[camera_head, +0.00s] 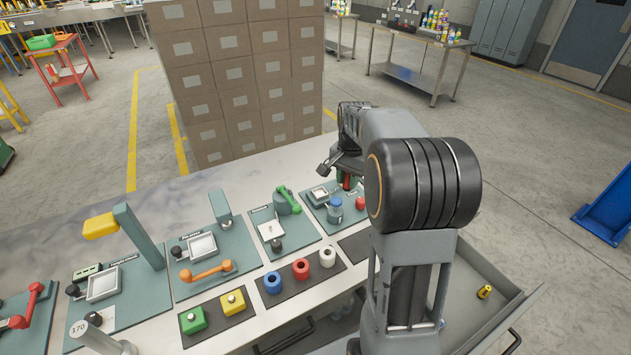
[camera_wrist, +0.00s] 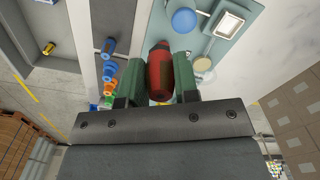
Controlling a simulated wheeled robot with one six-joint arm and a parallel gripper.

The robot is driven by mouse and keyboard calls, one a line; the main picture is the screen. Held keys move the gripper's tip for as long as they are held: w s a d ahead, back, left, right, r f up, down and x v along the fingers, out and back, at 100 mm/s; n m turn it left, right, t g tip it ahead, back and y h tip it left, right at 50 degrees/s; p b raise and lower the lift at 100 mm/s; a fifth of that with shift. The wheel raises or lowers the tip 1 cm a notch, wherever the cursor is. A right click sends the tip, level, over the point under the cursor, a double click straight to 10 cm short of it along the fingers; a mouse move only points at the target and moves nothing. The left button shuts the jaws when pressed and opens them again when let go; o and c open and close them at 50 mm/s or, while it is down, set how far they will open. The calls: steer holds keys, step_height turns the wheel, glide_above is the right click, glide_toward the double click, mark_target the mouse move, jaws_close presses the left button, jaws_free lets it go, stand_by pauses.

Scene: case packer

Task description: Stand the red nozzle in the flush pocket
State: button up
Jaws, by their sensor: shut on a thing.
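The red nozzle (camera_wrist: 158,75) is between the green finger pads of my gripper (camera_wrist: 160,85) in the wrist view. The gripper is shut on it, above a teal station board (camera_wrist: 165,18). In the head view the gripper (camera_head: 346,183) is mostly hidden behind my arm, and only a little of the red nozzle (camera_head: 347,182) shows at the back right of the bench. A square white-rimmed recess (camera_wrist: 230,23), a blue cap (camera_wrist: 184,20) and a round pale disc (camera_wrist: 201,64) are on the board beside the nozzle. I cannot tell which feature is the flush pocket.
Green (camera_head: 193,319) and yellow (camera_head: 232,303) blocks sit farther left. An open drawer (camera_head: 490,265) holds a yellow part (camera_head: 485,292). Stacked cartons (camera_head: 240,75) stand behind the bench.

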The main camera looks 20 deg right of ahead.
steer(key=w+f+p, duration=0.1)
steer(key=w+f, duration=0.2)
steer(key=w, duration=0.1)
steer(key=w+a+f+p, duration=0.1)
steer(key=w+f, duration=0.2)
steer(key=w, duration=0.1)
steer(key=w+a+f+p, duration=0.1)
steer(key=w+f, duration=0.2)
steer(key=w, duration=0.1)
steer(key=shift+w+a, duration=0.2)
steer(key=shift+w, duration=0.2)
steer(key=shift+w+a+f+p, duration=0.1)
steer(key=shift+w+f+p, duration=0.15)
steer(key=shift+f+p, duration=0.65)
steer(key=shift+f, duration=0.9)
steer(key=shift+f, duration=0.1)
steer(key=shift+f, duration=0.15)
steer(key=o, duration=0.9)
steer(key=shift+o, duration=0.2)
